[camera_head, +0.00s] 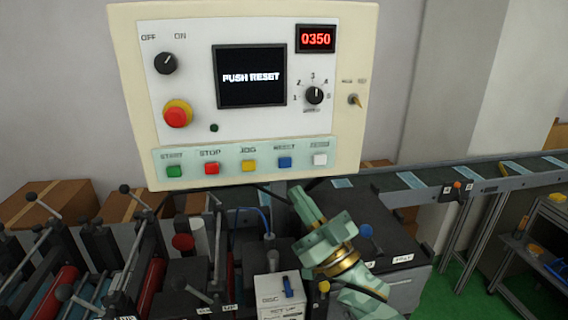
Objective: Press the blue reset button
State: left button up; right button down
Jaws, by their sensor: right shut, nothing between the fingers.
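The blue reset button (285,162) is on the lower strip of the cream control panel (350,120), between the yellow jog button (249,165) and a white button (320,159). The panel's screen (250,77) reads "PUSH RESET". My right gripper (298,192) is shut and empty. Its tip is just below the panel's lower edge, below and slightly right of the blue button in the picture. No contact with the button shows. My left gripper is not in view.
A green start button (174,171) and a red stop button (212,168) share the strip. A red emergency knob (177,114) is above. Machinery with levers and red rollers (155,280) fills the space below. A conveyor (460,180) runs at the right.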

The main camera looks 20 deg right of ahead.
aim_at(281, 159)
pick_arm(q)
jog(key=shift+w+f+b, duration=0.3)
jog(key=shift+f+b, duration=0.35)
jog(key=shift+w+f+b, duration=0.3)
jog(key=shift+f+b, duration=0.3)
pick_arm(e)
jog(key=w+d, duration=0.2)
jog(key=w, duration=0.6)
jog(key=shift+w, duration=0.2)
jog(key=shift+d, duration=0.1)
jog(key=shift+w, duration=0.1)
dwell(0.5)
jog(key=shift+w+d, duration=0.1)
jog(key=shift+w, duration=0.25)
jog(key=shift+w+d, duration=0.15)
jog(key=shift+w, duration=0.3)
dwell(0.7)
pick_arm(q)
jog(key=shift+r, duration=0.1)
pick_arm(e)
jog(key=shift+s, duration=0.1)
pick_arm(q)
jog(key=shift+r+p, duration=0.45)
jog(key=shift+p, duration=0.1)
pick_arm(e)
jog(key=shift+s+a, duration=0.25)
jog(key=shift+s, duration=0.55)
